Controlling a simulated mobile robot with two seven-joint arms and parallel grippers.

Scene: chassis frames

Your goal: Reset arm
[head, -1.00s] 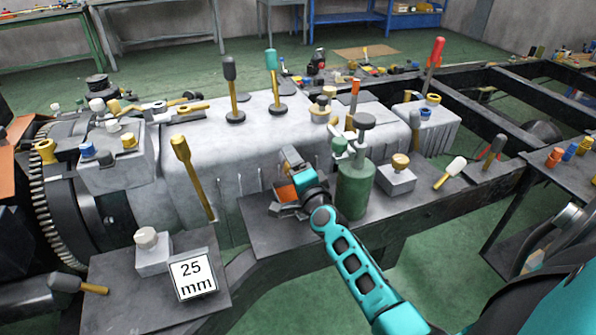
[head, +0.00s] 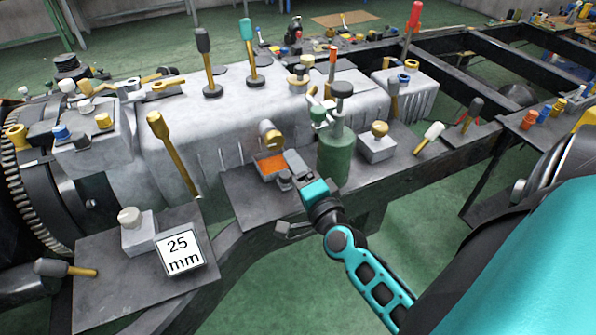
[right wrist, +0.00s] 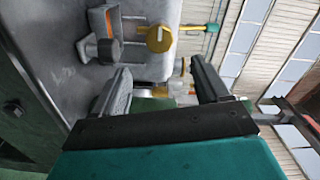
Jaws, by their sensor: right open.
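My right gripper (head: 289,170) reaches in from the lower right in the head view. Its jaws are apart and nothing shows between the fingers. It is just right of a small orange-bottomed tray (head: 269,166) on the dark plate, left of a green canister (head: 334,158). In the right wrist view the two dark fingers (right wrist: 160,78) stand wide apart. Beyond them are a brass-coloured round knob (right wrist: 158,38) and a grey knob (right wrist: 106,49). My left gripper is not in view.
A grey block with a brass knob (head: 378,144) stands right of the canister. A "25 mm" sign (head: 180,251) and a mallet (head: 60,268) are at lower left. Tall-handled tools (head: 207,62) stand on the grey housing. Green floor (head: 400,240) is open below the frame.

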